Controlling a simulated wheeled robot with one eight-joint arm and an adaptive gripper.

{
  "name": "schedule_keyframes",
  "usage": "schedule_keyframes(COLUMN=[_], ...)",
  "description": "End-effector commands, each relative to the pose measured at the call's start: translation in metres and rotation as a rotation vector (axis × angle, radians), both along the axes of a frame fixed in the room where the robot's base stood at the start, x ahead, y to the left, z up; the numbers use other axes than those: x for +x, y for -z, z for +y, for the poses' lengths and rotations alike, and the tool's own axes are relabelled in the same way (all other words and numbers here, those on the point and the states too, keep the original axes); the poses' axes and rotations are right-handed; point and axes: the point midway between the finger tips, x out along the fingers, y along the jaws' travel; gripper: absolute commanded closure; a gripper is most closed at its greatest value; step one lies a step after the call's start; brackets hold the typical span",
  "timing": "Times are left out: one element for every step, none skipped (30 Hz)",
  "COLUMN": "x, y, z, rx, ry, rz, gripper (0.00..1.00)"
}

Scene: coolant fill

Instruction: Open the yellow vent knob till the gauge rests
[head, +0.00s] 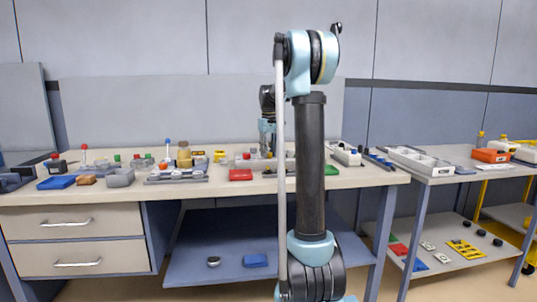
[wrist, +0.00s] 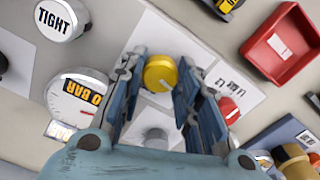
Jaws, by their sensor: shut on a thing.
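The yellow vent knob (wrist: 160,73) is in the middle of the wrist view, on a white plate. My gripper (wrist: 158,80) has its two blue fingers on either side of the knob and is shut on it. In the head view my gripper is at the bench's back middle, partly behind my own arm, and the knob cannot be made out.
A white TIGHT disc (wrist: 60,20) is at the upper left in the wrist view. A red knob (wrist: 229,109) is close by the right finger, and a grey cap (wrist: 155,138) is below. A red tray (wrist: 281,45) is at right. Several bottles and boxes crowd the bench (head: 222,187).

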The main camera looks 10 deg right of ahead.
Motion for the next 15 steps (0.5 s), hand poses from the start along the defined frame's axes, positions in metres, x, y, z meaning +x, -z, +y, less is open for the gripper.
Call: schedule_keyframes(x=[0.0025, 0.0025, 0.0026, 0.0026, 0.0027, 0.0027, 0.0027, 0.0027, 0.0027, 0.0028, 0.0028, 0.0028, 0.0028, 0.0028, 0.0028], y=[-0.0008, -0.0009, -0.0009, -0.0009, -0.0009, -0.0009, -0.0009, -0.0009, -0.0009, -0.0009, -0.0009, -0.0009, -0.0009, -0.0009, -0.0010], z=[0.0002, 0.0001, 0.0001, 0.0001, 0.0000, 0.0000, 0.0000, -0.0001, -0.0001, 0.0000, 0.0000, -0.0001, -0.0001, -0.0001, -0.0001], rx=[0.000, 0.000, 0.000, 0.000, 0.000, 0.000, 0.000, 0.000, 0.000, 0.000, 0.000, 0.000, 0.000, 0.000, 0.000], ry=[-0.026, -0.043, -0.062, -0.077, -0.089, -0.104, -0.114, -0.123, -0.134, -0.140, -0.146, -0.152, -0.157, -0.160, -0.163], rz=[-0.005, -0.005, -0.005, -0.005, -0.005, -0.005, -0.005, -0.005, -0.005, -0.005, -0.005, -0.005, -0.006, -0.005, -0.007], gripper=[0.94, 0.94, 0.94, 0.94, 0.94, 0.94, 0.94, 0.94, 0.94, 0.94, 0.94, 0.94, 0.94, 0.94, 0.94])
